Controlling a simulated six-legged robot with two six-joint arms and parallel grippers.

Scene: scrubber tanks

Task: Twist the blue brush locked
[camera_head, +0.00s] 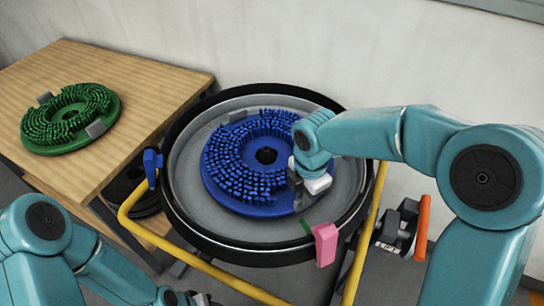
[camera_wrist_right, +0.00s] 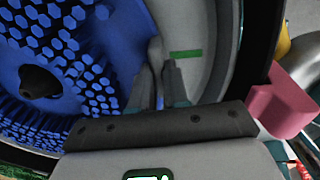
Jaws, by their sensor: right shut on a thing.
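The blue brush (camera_head: 228,165) lies bristles up in the round grey pan (camera_head: 185,180) with a black rim, and it also shows in the right wrist view (camera_wrist_right: 70,45). It has a dark centre hole and a grey lug near the back. My right gripper (camera_head: 298,196) is at the brush's front right edge. In the right wrist view its fingers (camera_wrist_right: 160,85) are shut on a grey lug of the brush, mostly hidden between them. A green mark (camera_head: 306,228) is on the pan floor near this gripper. My left gripper (camera_head: 192,299) is at the bottom edge, partly cut off, apart from the brush.
A green brush (camera_head: 70,117) lies on the wooden table (camera_head: 150,85) at left. A pink block (camera_head: 325,244) sits on the pan's front rim, a blue clip (camera_head: 152,166) on its left. A yellow bar (camera_head: 205,262) runs around the front. An orange handle (camera_head: 423,225) stands at right.

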